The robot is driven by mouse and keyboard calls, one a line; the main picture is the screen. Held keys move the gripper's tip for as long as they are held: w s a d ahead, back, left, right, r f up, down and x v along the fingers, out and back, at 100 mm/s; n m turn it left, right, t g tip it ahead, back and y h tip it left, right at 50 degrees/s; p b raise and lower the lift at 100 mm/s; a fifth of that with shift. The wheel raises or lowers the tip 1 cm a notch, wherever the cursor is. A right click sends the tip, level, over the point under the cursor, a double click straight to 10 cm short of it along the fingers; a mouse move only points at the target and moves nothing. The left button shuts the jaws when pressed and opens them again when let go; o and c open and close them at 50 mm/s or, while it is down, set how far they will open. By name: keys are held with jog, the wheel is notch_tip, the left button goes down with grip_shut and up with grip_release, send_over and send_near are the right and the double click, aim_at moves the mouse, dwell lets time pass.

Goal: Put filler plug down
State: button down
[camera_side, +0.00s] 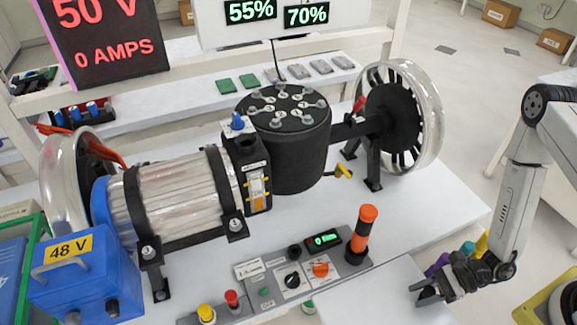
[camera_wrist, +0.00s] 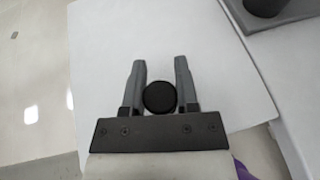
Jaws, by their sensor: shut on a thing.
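The filler plug (camera_wrist: 159,97), a round black cap, sits between the two fingers of my gripper (camera_wrist: 160,64) in the wrist view. The fingers are shut on it, close to the palm. Behind it is a plain white surface (camera_wrist: 105,60); I cannot tell from this view how far the plug is above it. In the side view my gripper (camera_side: 424,290) is at the lower right, low over the white table top (camera_side: 370,300) at its right edge. The plug cannot be made out there.
A grey control panel (camera_side: 335,268) with an orange-and-black beacon (camera_side: 363,232) is left of my gripper. A black drum (camera_side: 290,150) with several caps on top stands farther back, beside a spoked wheel (camera_side: 400,110). The white surface under my gripper looks clear.

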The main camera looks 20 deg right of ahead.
jog(key=shift+r, duration=0.2)
notch_tip(320, 180, up, 10)
jog(key=shift+f, duration=0.2)
dwell(0.6)
dwell(0.5)
jog(key=w+r+m+t+h, duration=0.2)
jog(key=w+r+m+t, duration=0.1)
jog(key=w, duration=0.8)
jog(key=shift+d+r+m+t, duration=0.15)
jog(key=shift+d+m+t, duration=0.1)
jog(key=shift+m+t, duration=0.65)
